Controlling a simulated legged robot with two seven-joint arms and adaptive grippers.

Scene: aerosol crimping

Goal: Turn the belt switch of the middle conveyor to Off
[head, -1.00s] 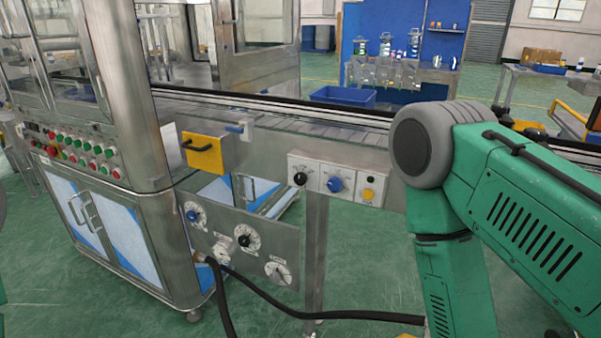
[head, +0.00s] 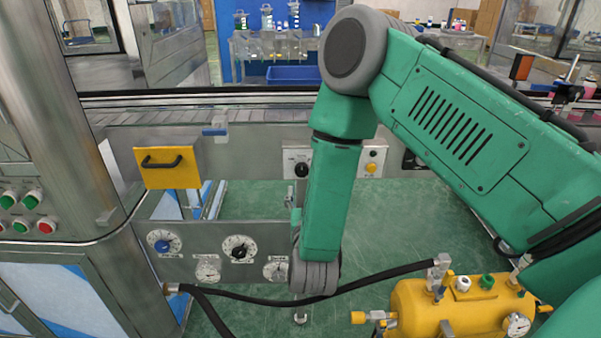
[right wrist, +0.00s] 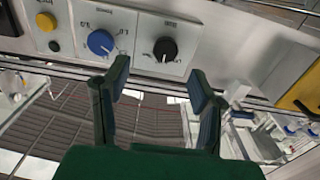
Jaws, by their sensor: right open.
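The conveyor (head: 250,138) runs across the head view, with a white control box on its front. On the box, a black knob (head: 301,169) shows left of my right arm and a yellow button (head: 370,168) right of it. The right wrist view shows the black knob (right wrist: 165,49), a blue knob (right wrist: 101,42) and the yellow button (right wrist: 46,21). In the head view my arm hides the blue knob. My right gripper (right wrist: 157,84) is open and empty, its fingertips just short of the box, below the two knobs in the picture. My left gripper is not in view.
A yellow handled box (head: 168,166) sticks out from the conveyor front at left. Below it is a panel with dials (head: 215,250). A black hose (head: 250,296) crosses low to a yellow tank (head: 460,305). A steel cabinet (head: 70,290) stands at left.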

